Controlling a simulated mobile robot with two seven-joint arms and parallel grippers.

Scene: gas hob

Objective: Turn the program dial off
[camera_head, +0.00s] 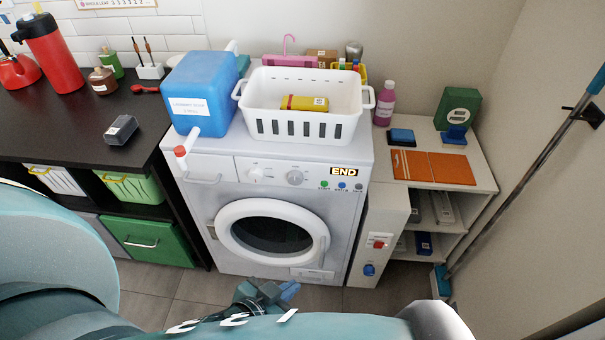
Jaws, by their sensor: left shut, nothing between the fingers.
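A white washing machine (215,240) stands against the wall, its round door (272,234) shut. Its front panel carries a left dial (256,175) and a right dial (295,178). Their markings are too small to read, so I cannot tell which is the program dial or where either points. A display (344,171) to their right reads END. My left gripper (284,290) is shut and empty, low in front of the machine, below the door and apart from both dials. My right gripper is not in view.
A blue detergent container (200,92) with a red-capped spout (181,152) overhangs the machine's upper left front. A white basket (305,127) stands on top. A dark shelf unit (60,115) is left; a white shelf (480,178) is right. Space before the panel looks clear.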

